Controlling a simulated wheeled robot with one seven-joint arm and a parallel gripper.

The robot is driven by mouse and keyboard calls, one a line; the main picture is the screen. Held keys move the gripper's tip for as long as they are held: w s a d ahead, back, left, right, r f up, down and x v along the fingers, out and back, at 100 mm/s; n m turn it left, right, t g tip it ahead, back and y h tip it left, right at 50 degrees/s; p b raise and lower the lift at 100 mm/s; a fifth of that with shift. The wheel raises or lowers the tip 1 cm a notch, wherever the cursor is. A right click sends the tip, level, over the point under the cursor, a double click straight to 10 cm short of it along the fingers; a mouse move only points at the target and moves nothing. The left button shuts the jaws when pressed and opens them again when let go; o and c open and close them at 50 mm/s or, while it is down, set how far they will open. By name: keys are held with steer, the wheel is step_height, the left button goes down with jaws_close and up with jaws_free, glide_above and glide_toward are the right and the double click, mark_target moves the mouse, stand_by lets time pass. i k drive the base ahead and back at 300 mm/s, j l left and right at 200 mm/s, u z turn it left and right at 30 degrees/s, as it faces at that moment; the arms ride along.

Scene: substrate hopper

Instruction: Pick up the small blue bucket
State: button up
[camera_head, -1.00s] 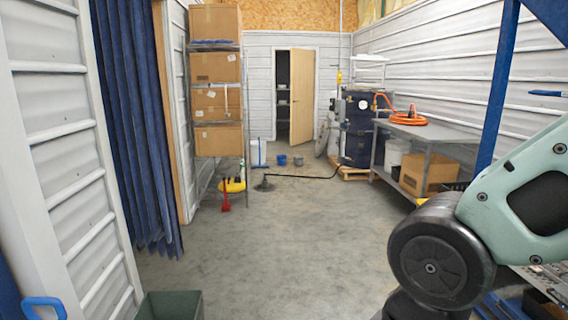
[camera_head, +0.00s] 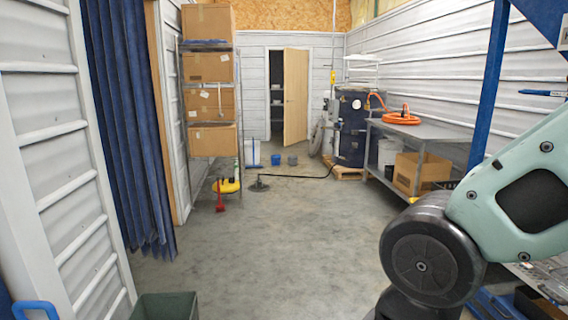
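The small blue bucket (camera_head: 276,160) stands on the floor at the far end of the room, in front of the partly open door. It is small in the head view and looks upright. A grey bucket (camera_head: 292,160) stands just to its right. My arm shows at the right edge, but my gripper is out of view. The blue bucket is far beyond my arm.
The concrete floor (camera_head: 300,240) ahead is mostly clear. A floor tool with a dark hose (camera_head: 300,177), a yellow item (camera_head: 226,186) and a red item (camera_head: 219,203) lie toward the back. A metal table (camera_head: 430,133) lines the right, blue curtains (camera_head: 120,120) the left.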

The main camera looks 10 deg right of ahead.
mark_target(276, 159)
steer(key=i+z, duration=0.25)
steer(key=i, duration=9.75)
steer(key=i+u, duration=0.1)
steer(key=i, duration=0.8)
steer(key=i+u, duration=0.15)
steer(key=i, duration=0.75)
steer(key=l, duration=0.05)
